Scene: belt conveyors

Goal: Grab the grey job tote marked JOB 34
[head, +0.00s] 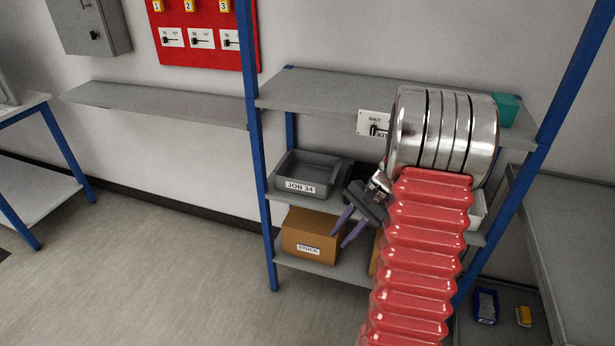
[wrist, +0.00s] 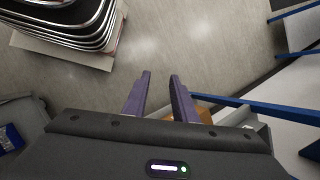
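The grey job tote (head: 299,187) stands on the middle shelf at its left end in the head view. It is an open box, and its front label reads JOB 34. My gripper (head: 347,228) is to the right of the tote and a little lower, in front of the shelving, with its purple fingers pointing down and left. The fingers also show in the wrist view (wrist: 160,76), apart with an empty gap and floor beyond. I cannot make out the tote in the wrist view. My arm hides the right part of the shelves.
A brown STOCK box (head: 308,237) sits on the shelf below the tote. The blue post (head: 261,170) stands just left of the tote. A dark container (head: 357,178) is right of it. The upper shelf (head: 335,88) overhangs it. The floor (head: 150,270) in front is clear.

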